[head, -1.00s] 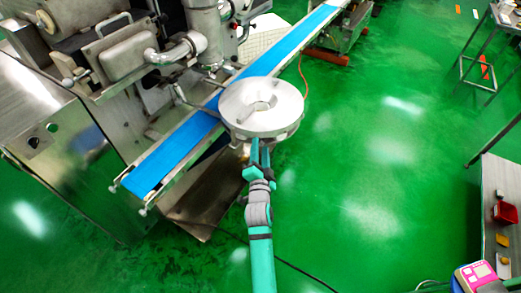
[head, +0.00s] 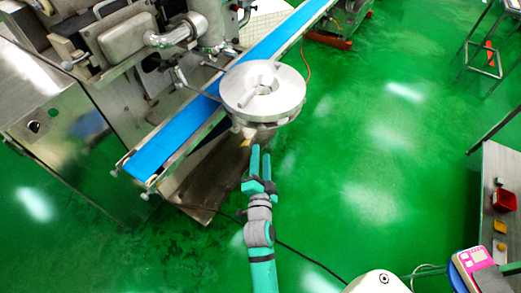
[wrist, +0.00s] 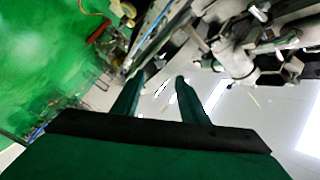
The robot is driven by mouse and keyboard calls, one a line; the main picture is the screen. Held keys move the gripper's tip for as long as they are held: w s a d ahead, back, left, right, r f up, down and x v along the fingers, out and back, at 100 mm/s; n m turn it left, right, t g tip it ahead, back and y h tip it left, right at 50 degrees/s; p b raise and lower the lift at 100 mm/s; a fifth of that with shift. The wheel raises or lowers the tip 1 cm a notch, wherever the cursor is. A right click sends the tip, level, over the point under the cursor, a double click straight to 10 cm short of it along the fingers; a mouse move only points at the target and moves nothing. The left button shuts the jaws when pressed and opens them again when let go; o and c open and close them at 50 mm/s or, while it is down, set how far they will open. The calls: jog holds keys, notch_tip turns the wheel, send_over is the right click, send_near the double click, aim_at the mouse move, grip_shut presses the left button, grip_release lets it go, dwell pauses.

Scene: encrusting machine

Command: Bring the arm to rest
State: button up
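My gripper (head: 260,152) is at the end of my teal arm (head: 261,240), which reaches up from the bottom of the head view. It points toward the round metal disc (head: 263,92) of the encrusting machine and lies just below it in the picture, with a small gap. In the wrist view my gripper (wrist: 156,84) shows its two teal fingers spread apart. Nothing is held between them.
A blue conveyor belt (head: 180,145) runs diagonally behind the disc. The steel machine body (head: 50,110) fills the left. Green floor (head: 380,160) between is open.

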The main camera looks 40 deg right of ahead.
jog(key=shift+s+a, duration=0.15)
jog(key=shift+s, duration=0.05)
dwell(0.5)
jog(key=s+a+f+n+t+y, duration=0.1)
jog(key=s+a+f+n+y, duration=0.2)
jog(key=s+a+n, duration=0.5)
jog(key=s+a+f+n+y, duration=0.1)
jog(key=s+a+f+y, duration=0.25)
jog(key=a, duration=0.85)
jog(key=s+a+r+n+y, duration=0.2)
jog(key=s+a+n, duration=0.2)
jog(key=s, duration=0.4)
jog(key=s+a+r+n+y, duration=0.2)
jog(key=s+a+n, duration=0.3)
jog(key=s, duration=0.4)
jog(key=shift+a+r, duration=0.3)
jog(key=shift+a, duration=0.4)
jog(key=shift+y, duration=0.25)
jog(key=shift+c, duration=1.1)
